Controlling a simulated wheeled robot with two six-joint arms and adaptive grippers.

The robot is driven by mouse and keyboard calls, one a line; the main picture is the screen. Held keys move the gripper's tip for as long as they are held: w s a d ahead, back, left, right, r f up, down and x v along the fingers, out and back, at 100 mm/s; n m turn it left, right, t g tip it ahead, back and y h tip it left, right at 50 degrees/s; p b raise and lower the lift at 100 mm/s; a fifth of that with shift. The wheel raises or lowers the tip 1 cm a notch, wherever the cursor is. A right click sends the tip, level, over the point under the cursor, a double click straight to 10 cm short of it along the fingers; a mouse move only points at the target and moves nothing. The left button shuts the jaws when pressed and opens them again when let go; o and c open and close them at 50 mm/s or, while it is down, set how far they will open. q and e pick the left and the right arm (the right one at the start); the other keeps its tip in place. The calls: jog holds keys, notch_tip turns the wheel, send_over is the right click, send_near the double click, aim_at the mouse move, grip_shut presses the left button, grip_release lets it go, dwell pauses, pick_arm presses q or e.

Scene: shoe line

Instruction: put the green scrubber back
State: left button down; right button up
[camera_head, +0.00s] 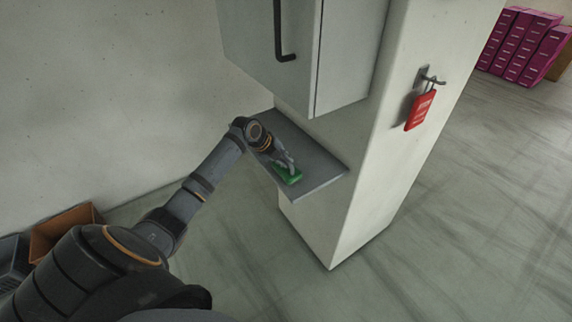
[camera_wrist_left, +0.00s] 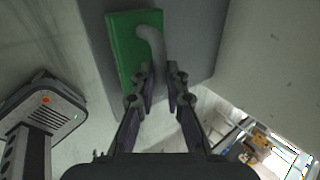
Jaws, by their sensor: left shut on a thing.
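The green scrubber (camera_head: 291,178) is at the grey shelf (camera_head: 322,181) that juts from the wall under the cabinet. In the left wrist view the scrubber (camera_wrist_left: 124,48) is a green block with a curved grey handle (camera_wrist_left: 153,40). My left gripper (camera_head: 287,164) is at the scrubber, shut on its handle. In the left wrist view the fingertips (camera_wrist_left: 160,75) are at the handle's end. The scrubber looks to be on or just over the shelf surface; I cannot tell whether it touches. My right gripper is out of view.
A grey cabinet (camera_head: 265,60) with a black handle hangs just above the shelf. A pillar (camera_head: 375,170) stands beside it, with a red tag (camera_head: 421,110) on a hook. An orange-brown box (camera_head: 62,229) is at lower left. Magenta boxes (camera_head: 518,45) stand far right. Floor at right is clear.

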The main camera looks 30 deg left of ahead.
pick_arm(q)
jog(key=shift+s, duration=0.15)
jog(key=c, duration=1.5)
grip_release()
jog(key=shift+s+a+f, duration=0.1)
jog(key=shift+s+a, duration=0.15)
jog(key=shift+a, duration=0.3)
jog(key=shift+o, duration=0.6)
jog(key=shift+w+d, duration=0.1)
jog(key=shift+d, duration=0.25)
jog(key=shift+a+r, duration=0.25)
jog(key=shift+r, duration=0.05)
jog(key=b+v, duration=0.1)
jog(key=v, duration=1)
jog(key=shift+s+r+b, duration=0.2)
jog(key=shift+r+b, duration=0.05)
jog(key=shift+b, duration=0.15)
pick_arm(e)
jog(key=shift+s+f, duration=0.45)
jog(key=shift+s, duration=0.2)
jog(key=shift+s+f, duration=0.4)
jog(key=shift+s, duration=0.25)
